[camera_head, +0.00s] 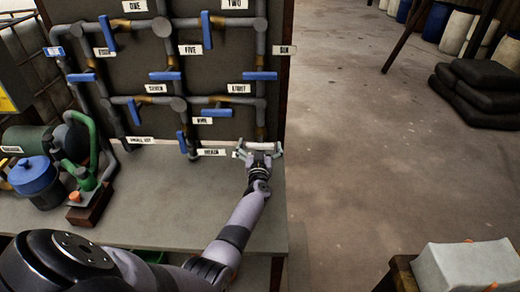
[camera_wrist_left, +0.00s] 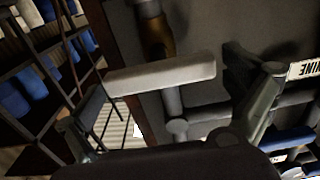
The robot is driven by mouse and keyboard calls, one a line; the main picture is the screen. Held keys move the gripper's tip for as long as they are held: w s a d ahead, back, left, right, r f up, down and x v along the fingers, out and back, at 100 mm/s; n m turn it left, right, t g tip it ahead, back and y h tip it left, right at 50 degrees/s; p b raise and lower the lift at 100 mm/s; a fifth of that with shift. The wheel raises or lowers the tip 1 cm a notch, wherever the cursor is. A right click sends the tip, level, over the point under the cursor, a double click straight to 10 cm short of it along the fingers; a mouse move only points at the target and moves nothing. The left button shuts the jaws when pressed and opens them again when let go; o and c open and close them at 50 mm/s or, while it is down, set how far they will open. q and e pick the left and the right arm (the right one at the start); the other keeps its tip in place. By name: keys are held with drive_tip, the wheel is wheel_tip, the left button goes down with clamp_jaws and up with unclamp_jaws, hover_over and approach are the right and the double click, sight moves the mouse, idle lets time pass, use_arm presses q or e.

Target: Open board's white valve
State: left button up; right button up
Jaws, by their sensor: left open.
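The board (camera_head: 225,125) carries grey pipes with several lever valves. The white valve's handle (camera_head: 262,146) is at the board's lower right, lying roughly level across the pipe. My left gripper (camera_head: 260,152) is at this handle with its fingers spread, one towards each end. In the left wrist view the white handle (camera_wrist_left: 160,75) is a pale bar running across between the two open fingers. The pipe stub and a brass-coloured fitting (camera_wrist_left: 158,38) show behind it. I cannot tell whether a finger touches the handle. My right gripper is not in view.
Several blue-handled valves, one of them a lever (camera_head: 182,142), sit left of the white one. A bench (camera_head: 165,185) lies below the board, with a green pump (camera_head: 85,150) and a blue-lidded pot (camera_head: 35,178) at left.

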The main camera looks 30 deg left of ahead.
use_arm(q)
drive_tip(key=shift+c, duration=0.4)
drive_tip(key=c, duration=1)
drive_tip(key=shift+n, duration=0.4)
drive_tip(key=n, duration=0.3)
drive_tip(key=shift+a+n, duration=0.15)
drive_tip(key=shift+n, duration=0.25)
drive_tip(key=n, duration=0.2)
drive_tip(key=n+b, duration=0.1)
drive_tip(key=n, duration=0.1)
drive_tip(key=shift+s+a+f+n, duration=0.15)
drive_tip(key=shift+f+n, duration=0.05)
drive_tip(key=shift+n, duration=0.1)
drive_tip(key=n+b, duration=0.2)
drive_tip(key=n, duration=0.2)
drive_tip(key=shift+a+f, duration=0.1)
drive_tip(key=shift+f, duration=0.1)
drive_tip(key=shift+f+n+b, duration=0.15)
drive_tip(key=shift+n+b, duration=0.6)
drive_tip(key=shift+n, duration=1.65)
